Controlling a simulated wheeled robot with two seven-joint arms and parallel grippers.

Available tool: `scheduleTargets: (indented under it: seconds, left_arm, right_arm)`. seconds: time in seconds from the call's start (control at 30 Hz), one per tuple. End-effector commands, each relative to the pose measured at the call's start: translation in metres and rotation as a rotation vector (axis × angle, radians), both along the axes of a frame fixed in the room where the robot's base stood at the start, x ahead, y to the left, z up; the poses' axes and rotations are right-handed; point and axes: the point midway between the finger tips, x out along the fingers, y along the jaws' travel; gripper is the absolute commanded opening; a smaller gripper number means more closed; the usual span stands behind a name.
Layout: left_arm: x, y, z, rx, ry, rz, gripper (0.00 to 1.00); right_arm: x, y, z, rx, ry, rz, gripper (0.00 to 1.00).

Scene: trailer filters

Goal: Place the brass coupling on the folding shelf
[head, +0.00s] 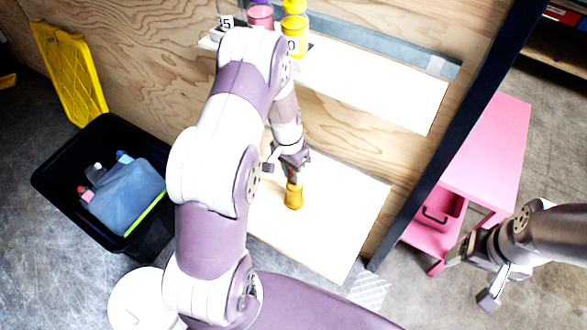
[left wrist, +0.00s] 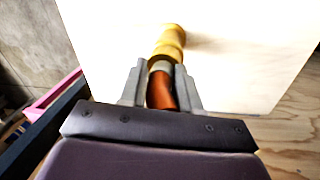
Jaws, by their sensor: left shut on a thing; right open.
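The brass coupling (head: 293,198) is a yellow-gold ringed piece, upright or nearly so over the pale lower board, which looks like the folding shelf (head: 340,235). My left gripper (head: 293,176) is shut on the coupling from above. In the left wrist view the coupling (left wrist: 169,42) extends past the fingertips, with an orange-brown part between the fingers (left wrist: 160,85). The board (left wrist: 240,70) lies behind it. I cannot tell whether the coupling's base touches the board. My right gripper (head: 473,282) is open and empty at the lower right, well away from the board.
A white upper shelf (head: 385,88) holds a pink jar (head: 261,16) and yellow containers (head: 294,28). A black bin (head: 60,187) with a raised yellow lid (head: 72,70) holds a blue container at left. A pink cart (head: 485,150) stands right, beyond a dark post (head: 440,140). The board's front is bare.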

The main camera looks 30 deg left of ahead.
Motion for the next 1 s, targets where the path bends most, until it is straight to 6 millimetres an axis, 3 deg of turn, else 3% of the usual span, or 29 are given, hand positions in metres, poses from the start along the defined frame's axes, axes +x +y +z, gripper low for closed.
scheduleTargets:
  seconds: [0.37,0.4,0.43,0.8,1.0]
  left_arm:
    - [0.001,0.0,-0.005,0.0,-0.002,0.0,0.0]
    - [0.001,0.0,-0.003,0.0,-0.002,0.0,0.45]
    - [0.001,0.0,-0.003,0.0,-0.002,0.0,0.55]
    - [0.002,0.001,0.005,0.0,-0.003,-0.001,0.56]
    - [0.004,0.008,0.053,0.002,-0.008,0.001,0.56]
  right_arm:
    - [0.0,0.0,-0.003,0.0,0.0,0.0,0.76]
    - [0.0,0.0,-0.002,0.0,0.0,0.0,0.76]
    - [0.0,0.0,-0.002,0.0,0.0,0.0,0.76]
    - [0.0,0.0,0.0,0.0,0.0,0.0,0.76]
    - [0.0,0.0,-0.008,0.0,0.0,0.0,0.76]
